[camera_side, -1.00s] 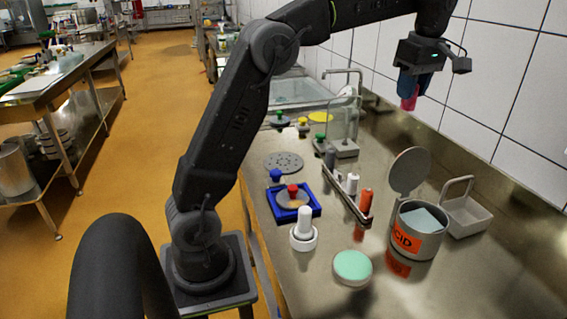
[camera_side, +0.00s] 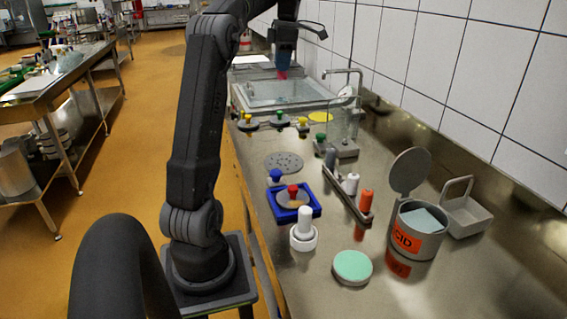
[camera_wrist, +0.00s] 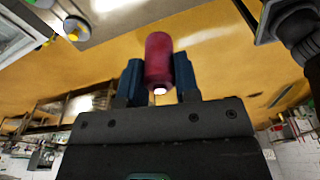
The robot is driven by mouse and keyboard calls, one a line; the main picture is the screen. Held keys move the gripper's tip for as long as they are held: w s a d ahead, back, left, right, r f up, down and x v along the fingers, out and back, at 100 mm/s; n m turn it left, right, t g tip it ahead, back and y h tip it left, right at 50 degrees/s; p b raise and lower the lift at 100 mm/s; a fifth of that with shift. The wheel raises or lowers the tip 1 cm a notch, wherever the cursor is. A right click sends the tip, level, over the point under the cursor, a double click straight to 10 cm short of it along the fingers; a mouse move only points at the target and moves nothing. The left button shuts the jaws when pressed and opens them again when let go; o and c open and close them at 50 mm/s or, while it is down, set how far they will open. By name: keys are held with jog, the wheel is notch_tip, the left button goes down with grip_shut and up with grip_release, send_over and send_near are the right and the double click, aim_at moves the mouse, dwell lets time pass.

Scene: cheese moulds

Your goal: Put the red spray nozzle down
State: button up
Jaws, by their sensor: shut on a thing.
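My gripper (camera_side: 284,62) is shut on the red spray nozzle (camera_side: 282,74), high above the far end of the steel counter (camera_side: 330,235). The nozzle hangs below the fingers, over or near the glass-lidded basin (camera_side: 285,93); I cannot tell exactly which from the side view. In the wrist view the nozzle (camera_wrist: 158,58) is a dark red cylinder with a small white end, between two blue fingers (camera_wrist: 158,82). The nozzle touches nothing but the fingers.
A rack (camera_side: 345,190) holds grey, white and orange-red cylinders. A blue square frame (camera_side: 310,213), an acid tin (camera_side: 428,247), a handled tray (camera_side: 470,217), a mint-topped disc (camera_side: 352,267) and several coloured knobbed pieces stand on the counter. A tap stands by the tiled wall.

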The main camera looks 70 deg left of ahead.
aim_at(282, 162)
notch_tip(282, 162, down, 27)
jog(key=shift+w+d+f, duration=0.15)
jog(key=shift+f, duration=0.05)
jog(key=shift+f, duration=0.1)
dwell(0.3)
jog(key=o, duration=1)
